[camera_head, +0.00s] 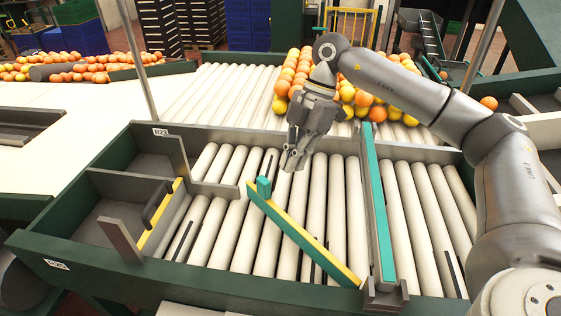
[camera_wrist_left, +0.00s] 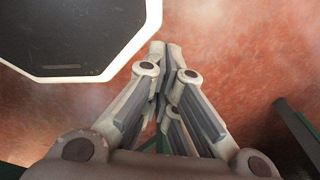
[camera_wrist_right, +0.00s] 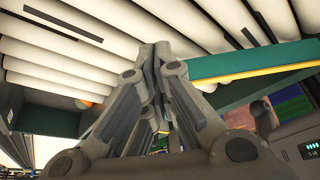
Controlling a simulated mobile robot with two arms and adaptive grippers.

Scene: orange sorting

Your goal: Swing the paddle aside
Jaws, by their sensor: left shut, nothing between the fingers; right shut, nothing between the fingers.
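The paddle (camera_head: 305,238) is a teal bar with a yellow face, lying diagonally across the white rollers. A teal knob (camera_head: 264,186) stands at its far left end, and its near right end is by a grey bracket. My right gripper (camera_head: 292,162) is shut and empty, pointing down over the rollers, a little beyond and to the right of the knob. In the right wrist view the paddle (camera_wrist_right: 255,63) runs right from beside the fingertips; I cannot tell whether they touch. My left gripper (camera_wrist_left: 163,52) is shut and empty over the red floor, in the left wrist view.
A straight teal-topped divider (camera_head: 377,200) stands right of the paddle. Oranges (camera_head: 352,95) are piled behind the back rail. A side bin (camera_head: 105,220) with a yellow-edged gate (camera_head: 160,220) is at left. Bare rollers lie left of the paddle.

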